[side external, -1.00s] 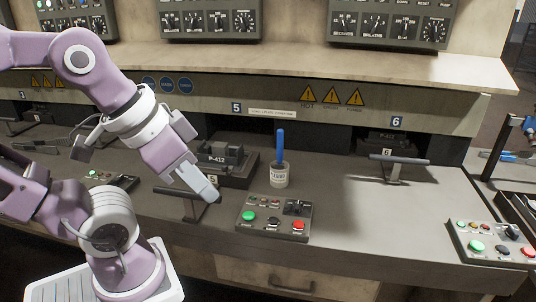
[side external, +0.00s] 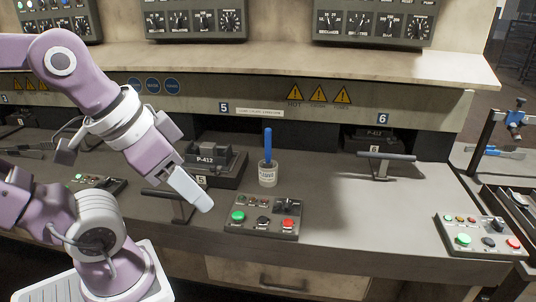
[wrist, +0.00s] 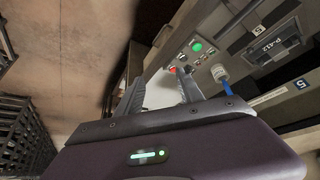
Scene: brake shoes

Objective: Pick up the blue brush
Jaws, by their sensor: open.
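The blue brush (side external: 268,143) stands upright, handle up, in a small white labelled cup (side external: 267,175) on the grey bench. In the wrist view the blue handle (wrist: 228,88) shows beyond my gripper, at the white cup (wrist: 219,73). My gripper (side external: 207,207) is left of the cup, in front of the bench station, and apart from both cup and brush. In the wrist view its two fingers (wrist: 160,92) are spread with nothing between them. The brush's lower end is hidden inside the cup.
A button panel (side external: 263,217) lies just in front of the cup. A P-412 fixture (side external: 212,160) stands behind left, and a T-shaped handle (side external: 386,158) stands to the right. An overhanging shelf (side external: 300,68) is above. Bench between cup and right handle is clear.

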